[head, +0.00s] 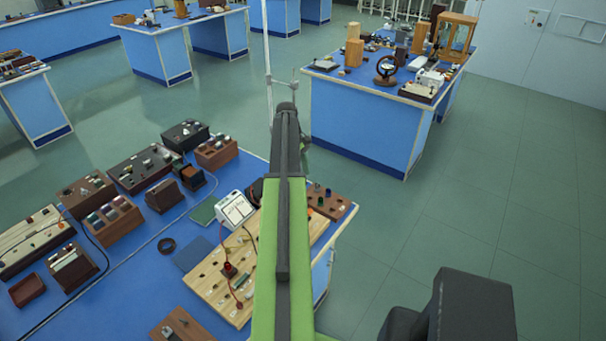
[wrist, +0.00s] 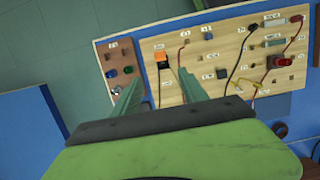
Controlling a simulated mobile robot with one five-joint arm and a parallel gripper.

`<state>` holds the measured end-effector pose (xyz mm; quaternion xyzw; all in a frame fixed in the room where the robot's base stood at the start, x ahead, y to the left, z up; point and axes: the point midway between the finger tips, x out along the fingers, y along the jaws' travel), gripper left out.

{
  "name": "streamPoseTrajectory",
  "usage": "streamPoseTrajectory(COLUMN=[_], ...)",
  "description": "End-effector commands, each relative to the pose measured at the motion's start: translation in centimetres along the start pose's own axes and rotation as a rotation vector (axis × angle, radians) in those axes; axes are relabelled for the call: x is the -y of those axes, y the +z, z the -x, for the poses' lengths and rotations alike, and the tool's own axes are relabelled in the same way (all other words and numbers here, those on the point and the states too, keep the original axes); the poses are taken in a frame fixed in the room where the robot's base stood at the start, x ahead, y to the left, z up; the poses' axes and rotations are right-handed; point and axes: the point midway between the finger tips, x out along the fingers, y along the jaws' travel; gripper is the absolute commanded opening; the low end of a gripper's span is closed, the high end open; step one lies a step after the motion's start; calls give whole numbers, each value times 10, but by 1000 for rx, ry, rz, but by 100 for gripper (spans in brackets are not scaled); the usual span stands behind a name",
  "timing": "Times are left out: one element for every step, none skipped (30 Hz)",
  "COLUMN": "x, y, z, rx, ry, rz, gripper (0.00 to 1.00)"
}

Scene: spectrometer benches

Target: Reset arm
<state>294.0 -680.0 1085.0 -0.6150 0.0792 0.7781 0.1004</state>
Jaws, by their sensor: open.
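In the wrist view my gripper (wrist: 158,90) is open, its two greenish fingers apart with nothing between them. The fingers point toward a light wooden circuit board (wrist: 210,68) with wires and small components. An orange-topped black piece (wrist: 162,60) on that board shows between the fingertips, beyond them. In the head view my arm stretches forward over the right end of the bench, and the gripper itself is hidden behind the arm. The wooden board (head: 205,283) shows there to the left of my arm, partly covered by it.
The blue bench (head: 135,300) holds several instrument boxes, a white meter (head: 236,209) and a brown board with knobs (head: 330,203). In the wrist view the knob board (wrist: 118,68) lies left of the wooden board. Another crowded bench (head: 365,125) stands ahead. Green floor (head: 470,220) is clear at right.

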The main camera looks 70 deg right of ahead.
Motion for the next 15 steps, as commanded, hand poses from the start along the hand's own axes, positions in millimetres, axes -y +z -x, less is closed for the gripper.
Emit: streamPoseTrajectory(x=[0,0,0,0,0,0,0,0,0,0,0,0,0,1,4], y=[0,0,0,0,0,0,0,0,0,0,0,0,0,-1,-6], z=[2,1,0,0,0,0,0,0,0,0,0,0,0,0,0], rx=[0,0,0,0,0,0,0,0,0,0,0,0,0,0,0], ry=[0,0,0,0,0,0,0,0,0,0,0,0,0,0,2], rz=[0,0,0,0,0,0,0,0,0,0,0,0,0,1,8], gripper=[51,51,51,51,51,51,51,51,51,51,51,51,51,51,51])
